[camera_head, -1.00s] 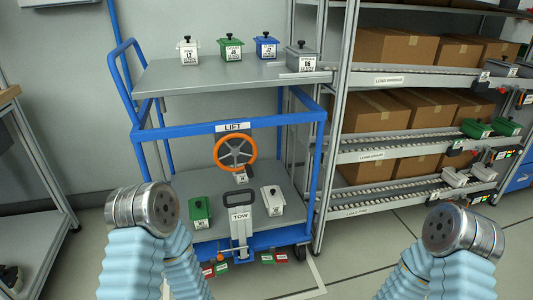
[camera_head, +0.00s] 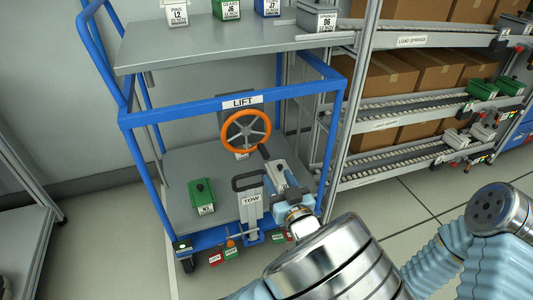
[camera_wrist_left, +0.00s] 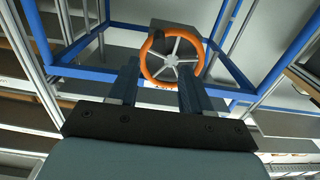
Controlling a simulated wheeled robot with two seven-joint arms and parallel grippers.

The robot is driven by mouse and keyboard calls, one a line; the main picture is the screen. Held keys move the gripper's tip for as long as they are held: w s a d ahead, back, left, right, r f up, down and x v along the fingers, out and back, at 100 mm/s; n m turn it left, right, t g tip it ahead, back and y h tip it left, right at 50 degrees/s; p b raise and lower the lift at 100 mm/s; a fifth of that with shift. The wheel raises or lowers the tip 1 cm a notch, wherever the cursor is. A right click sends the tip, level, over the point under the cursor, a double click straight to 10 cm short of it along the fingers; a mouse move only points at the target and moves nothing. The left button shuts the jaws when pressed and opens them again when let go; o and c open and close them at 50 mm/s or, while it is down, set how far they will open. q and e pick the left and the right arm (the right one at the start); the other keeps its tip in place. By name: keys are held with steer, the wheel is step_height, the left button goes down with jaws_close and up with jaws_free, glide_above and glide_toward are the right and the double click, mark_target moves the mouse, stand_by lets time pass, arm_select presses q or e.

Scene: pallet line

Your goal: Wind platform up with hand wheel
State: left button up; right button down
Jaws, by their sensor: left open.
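The orange hand wheel (camera_head: 245,114) with grey spokes sits below the LIFT label (camera_head: 242,102) on the blue cart frame. The grey upper platform (camera_head: 215,47) of the cart lies above it, carrying several small bins. My left gripper (camera_head: 275,165) is just below and right of the wheel, apart from it in the head view. In the left wrist view the wheel (camera_wrist_left: 146,62) shows ahead, between and beyond the open, empty fingers (camera_wrist_left: 159,75).
The TOW handle (camera_head: 247,181) stands left of my left gripper. A green bin (camera_head: 202,195) is on the lower shelf (camera_head: 180,165). A flow rack (camera_head: 380,147) with cartons stands close on the right.

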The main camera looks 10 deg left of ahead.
mark_target(263, 153)
arm_select(q)
steer(key=x, duration=1.1)
steer(key=shift+s, duration=0.1)
steer(key=shift+c, duration=0.4)
jaws_close()
steer(key=shift+s+a+m+p, duration=0.2)
steer(key=shift+m+p, duration=0.2)
steer(key=shift+p, duration=0.15)
steer(key=shift+f, duration=0.2)
steer(key=shift+o, duration=0.4)
jaws_free()
